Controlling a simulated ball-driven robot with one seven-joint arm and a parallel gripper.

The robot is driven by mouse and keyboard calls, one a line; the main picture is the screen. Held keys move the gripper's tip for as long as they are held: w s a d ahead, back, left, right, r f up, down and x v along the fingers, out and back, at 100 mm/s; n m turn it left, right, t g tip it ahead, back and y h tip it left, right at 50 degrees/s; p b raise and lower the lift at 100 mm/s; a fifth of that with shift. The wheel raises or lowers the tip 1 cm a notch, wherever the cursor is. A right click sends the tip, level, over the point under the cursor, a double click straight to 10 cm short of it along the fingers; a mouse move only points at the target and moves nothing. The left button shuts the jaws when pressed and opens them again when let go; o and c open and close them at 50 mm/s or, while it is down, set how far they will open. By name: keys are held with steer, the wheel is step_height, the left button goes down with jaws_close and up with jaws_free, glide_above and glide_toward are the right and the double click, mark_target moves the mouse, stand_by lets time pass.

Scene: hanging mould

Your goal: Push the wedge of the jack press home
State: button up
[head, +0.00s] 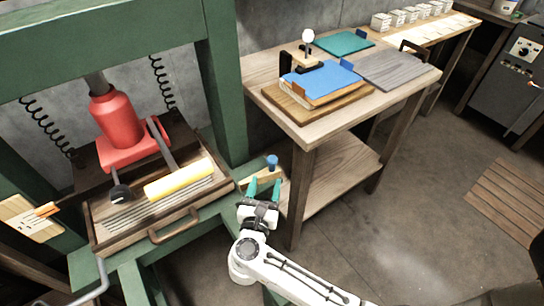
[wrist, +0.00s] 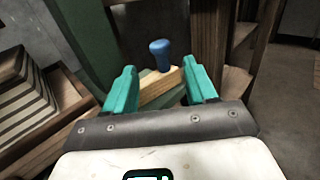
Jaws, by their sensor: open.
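The wedge is a pale wooden block (head: 268,176) with a blue knob (head: 272,161) standing on its top. It lies at the right side of the green press frame (head: 225,85), beside the post. In the wrist view the wedge (wrist: 158,88) and its knob (wrist: 161,50) show between and beyond my fingers. My gripper (head: 263,188) has teal fingers, spread open and empty, just on the near side of the wedge. In the wrist view the gripper (wrist: 163,84) points at the wedge's side; I cannot tell whether a finger touches it.
A red jack (head: 115,118) stands in the press above a drawer-like tray (head: 165,222) with a handle, a grey layered stack and a yellow roll (head: 180,179). A wooden bench (head: 300,125) with boards stands close at right.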

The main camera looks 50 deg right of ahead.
mark_target(271, 164)
steer(key=x, duration=1)
jaws_close()
stand_by(0.4)
